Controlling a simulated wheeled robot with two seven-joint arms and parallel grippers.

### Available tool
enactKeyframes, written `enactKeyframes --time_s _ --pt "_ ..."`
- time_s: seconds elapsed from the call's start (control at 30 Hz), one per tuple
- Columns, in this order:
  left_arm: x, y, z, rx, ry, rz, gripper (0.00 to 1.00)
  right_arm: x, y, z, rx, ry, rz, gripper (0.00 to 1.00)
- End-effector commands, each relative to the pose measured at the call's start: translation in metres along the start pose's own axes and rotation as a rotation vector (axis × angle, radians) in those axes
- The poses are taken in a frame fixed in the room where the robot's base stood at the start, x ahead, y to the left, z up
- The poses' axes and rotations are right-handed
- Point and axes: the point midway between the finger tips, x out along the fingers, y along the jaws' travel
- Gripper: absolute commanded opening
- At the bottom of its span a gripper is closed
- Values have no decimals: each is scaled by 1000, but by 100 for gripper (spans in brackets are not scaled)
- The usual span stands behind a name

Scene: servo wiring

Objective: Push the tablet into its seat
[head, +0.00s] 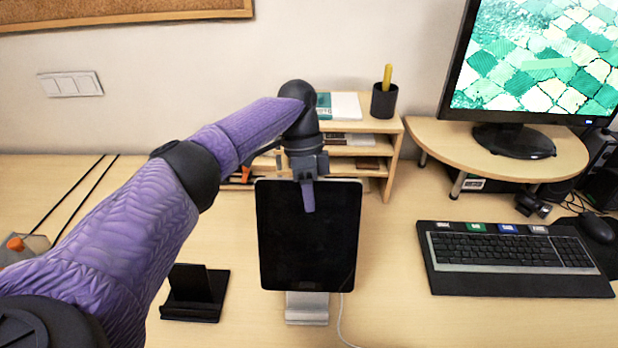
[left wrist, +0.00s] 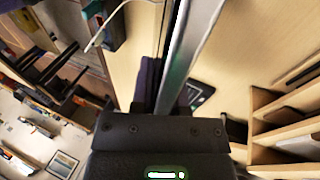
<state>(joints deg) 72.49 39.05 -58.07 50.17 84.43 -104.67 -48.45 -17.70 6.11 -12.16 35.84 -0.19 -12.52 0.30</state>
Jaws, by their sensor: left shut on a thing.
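The tablet (head: 308,250), with a black screen and thin silver rim, is upright in the middle of the head view. Its lower edge overlaps a silver stand (head: 306,310); I cannot tell whether it rests in the seat. My left gripper (head: 307,193) is shut on the tablet's top edge, one finger down the screen side. In the left wrist view the tablet (left wrist: 190,50) shows edge-on as a silver strip running away from the gripper. The back of the tablet and most of the stand are hidden in the head view. My right gripper is in neither view.
A small black stand with a dark device (head: 195,293) is left of the tablet. A white cable (head: 343,325) runs by the silver stand. A wooden shelf (head: 395,150) stands behind, a keyboard (head: 510,255) to the right. The desk between tablet and keyboard is clear.

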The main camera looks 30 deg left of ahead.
Motion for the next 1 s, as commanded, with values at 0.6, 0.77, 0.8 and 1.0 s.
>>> enactKeyframes --time_s 0.6,0.77,0.8,1.0 --pt "31 0 4 0 2 -1 0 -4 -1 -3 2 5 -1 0" --pt "31 0 4 0 2 -1 0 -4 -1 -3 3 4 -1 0" --pt "31 0 4 0 2 -1 0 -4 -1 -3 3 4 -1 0" --pt "30 0 4 0 2 -1 0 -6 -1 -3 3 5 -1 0"
